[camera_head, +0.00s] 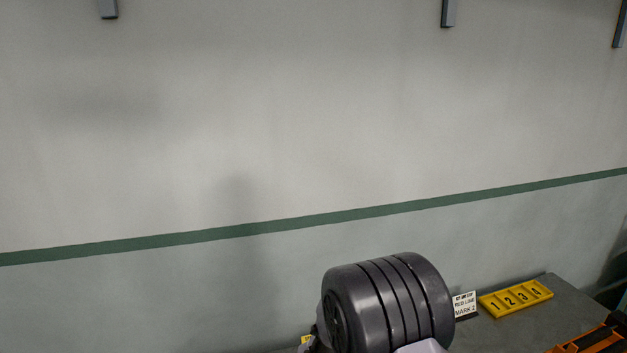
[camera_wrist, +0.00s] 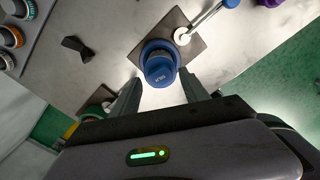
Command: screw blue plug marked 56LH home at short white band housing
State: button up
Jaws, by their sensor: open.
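A blue plug (camera_wrist: 160,71) with small light lettering on its end face shows in the wrist view; the lettering is too small to read surely. It sits at a blue round body (camera_wrist: 155,46) on a dark square plate (camera_wrist: 185,22). Whether the plug is seated, and whether a white band lies below it, I cannot tell. My gripper (camera_wrist: 161,80) is open, its two fingers apart on either side of the plug in the picture. Contact with the plug cannot be seen. Neither plug nor gripper fingers can be made out in the head view.
A lever with a blue end (camera_wrist: 229,3) rises from the plate. A dark wing-shaped piece (camera_wrist: 77,46) lies on the bench to the left, near a rack of ringed parts (camera_wrist: 12,37). The head view shows a yellow numbered tray (camera_head: 515,298) and a "RED LINE MARK 2" sign (camera_head: 465,305).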

jog(key=shift+r+p, duration=0.35)
jog(key=shift+r, duration=0.5)
jog(key=shift+f, duration=0.15)
